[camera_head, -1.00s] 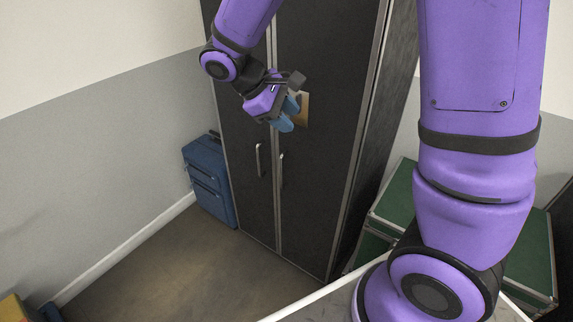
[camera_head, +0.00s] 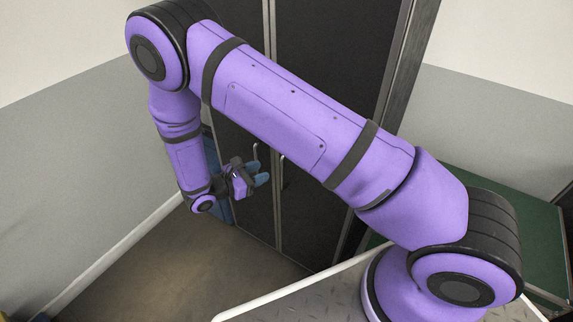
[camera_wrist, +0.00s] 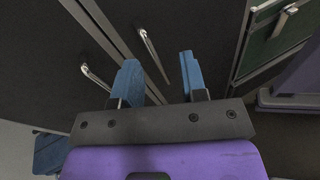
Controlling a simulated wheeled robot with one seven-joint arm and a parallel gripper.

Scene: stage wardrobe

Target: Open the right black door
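The right black door (camera_head: 318,205) of the tall wardrobe looks shut; my arm hides part of it. Its upright silver handle (camera_head: 281,172) is near the seam with the left door. In the wrist view the right door (camera_wrist: 205,25) fills the upper middle, and its handle (camera_wrist: 150,50) appears between my two blue fingers. My gripper (camera_head: 260,173) is open and empty, in front of the doors at about handle height. It also shows open in the wrist view (camera_wrist: 159,62). I cannot tell how far the fingers are from the handle.
The left black door (camera_head: 236,140) has its own handle (camera_head: 256,153), also seen in the wrist view (camera_wrist: 95,77). A blue suitcase (camera_head: 215,160) stands left of the wardrobe, mostly hidden. A green case (camera_head: 520,225) is at right. The floor (camera_head: 190,265) in front is clear.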

